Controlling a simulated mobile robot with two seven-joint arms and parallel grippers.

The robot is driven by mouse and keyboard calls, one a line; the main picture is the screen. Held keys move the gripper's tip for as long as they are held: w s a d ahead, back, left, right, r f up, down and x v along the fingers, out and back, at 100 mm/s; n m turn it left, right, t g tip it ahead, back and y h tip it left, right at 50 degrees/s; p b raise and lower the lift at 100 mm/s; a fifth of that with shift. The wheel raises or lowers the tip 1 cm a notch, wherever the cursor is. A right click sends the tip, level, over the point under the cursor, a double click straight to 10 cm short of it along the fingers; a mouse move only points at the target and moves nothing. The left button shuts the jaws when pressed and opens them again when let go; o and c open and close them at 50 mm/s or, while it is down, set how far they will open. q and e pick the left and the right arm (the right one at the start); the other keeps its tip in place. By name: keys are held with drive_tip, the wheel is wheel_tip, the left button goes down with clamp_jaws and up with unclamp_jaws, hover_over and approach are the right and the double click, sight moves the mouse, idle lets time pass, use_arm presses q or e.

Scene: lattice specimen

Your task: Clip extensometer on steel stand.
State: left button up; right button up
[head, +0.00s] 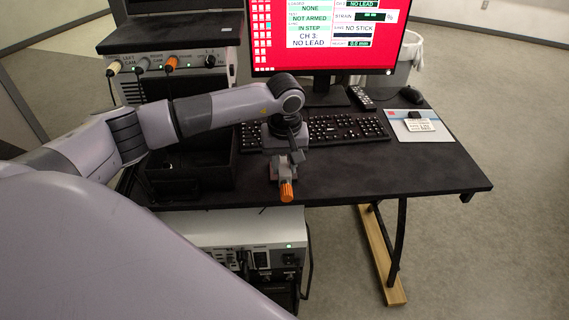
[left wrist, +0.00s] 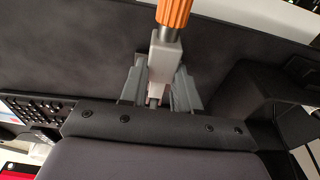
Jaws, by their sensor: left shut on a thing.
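My left gripper (head: 285,166) is over the near part of the black desk, pointing toward its front edge. It is shut on an orange-ended plug (head: 286,191), a pale grey block with a ribbed orange end. In the left wrist view the plug's grey block (left wrist: 166,50) sits between the two grey fingers (left wrist: 160,88), with the orange end (left wrist: 174,12) sticking out beyond them. I cannot make out an extensometer or a steel stand in either view. My right gripper is not in view.
The black desk (head: 400,180) has a keyboard (head: 345,128), a black open box (head: 190,182), a mouse (head: 411,95) and a card (head: 422,126). The monitor (head: 330,50) reads "CH 3: NO LEAD". A unit with coloured plugs (head: 170,64) is back left. The desk's right front is clear.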

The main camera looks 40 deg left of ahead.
sight(284, 164)
use_arm(q)
drive_tip(key=shift+w+a+b, duration=0.25)
drive_tip(key=shift+w+b, duration=0.1)
idle(0.7)
idle(0.5)
drive_tip(key=o, duration=1.5)
drive_tip(key=shift+o, duration=0.2)
drive_tip(key=shift+s+d+r+p, duration=0.1)
drive_tip(key=shift+r+p, duration=0.8)
drive_tip(key=shift+r, duration=0.4)
drive_tip(key=shift+s+d+r+p, duration=0.1)
drive_tip(key=shift+r+p, duration=0.75)
drive_tip(key=shift+r, duration=0.4)
